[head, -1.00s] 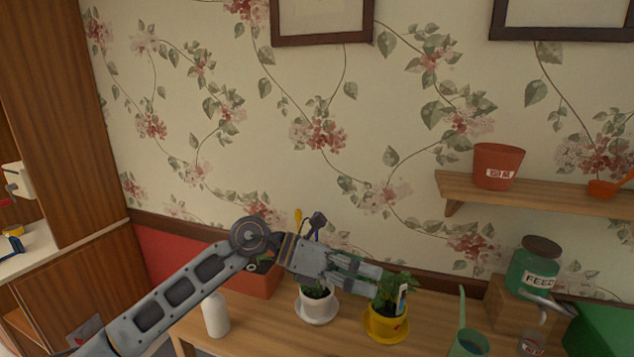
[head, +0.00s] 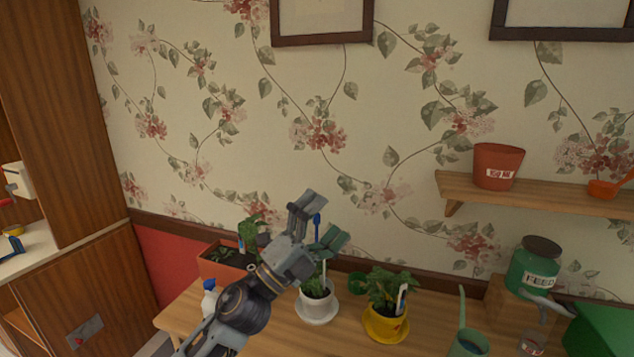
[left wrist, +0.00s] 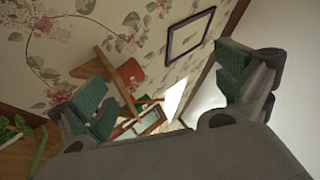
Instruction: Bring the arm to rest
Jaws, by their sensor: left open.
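My left gripper (head: 318,229) is raised above the wooden table in the head view, its fingers spread and pointing up and to the right. It is open and nothing shows between the fingers. In the left wrist view its two green-padded fingers (left wrist: 165,95) stand wide apart, with the shelf, wall and a picture frame beyond. In the head view the gripper partly covers the plant in the white pot (head: 317,305). I cannot tell from this view how far apart they are. My right gripper is not in view.
On the table (head: 270,335) stand a yellow pot (head: 386,324) with a plant, a green watering can (head: 468,342), a white bottle (head: 209,300) and a terracotta planter (head: 222,271). A green FEED jar (head: 533,268) stands at the right. A wall shelf (head: 550,195) holds a red pot (head: 497,166).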

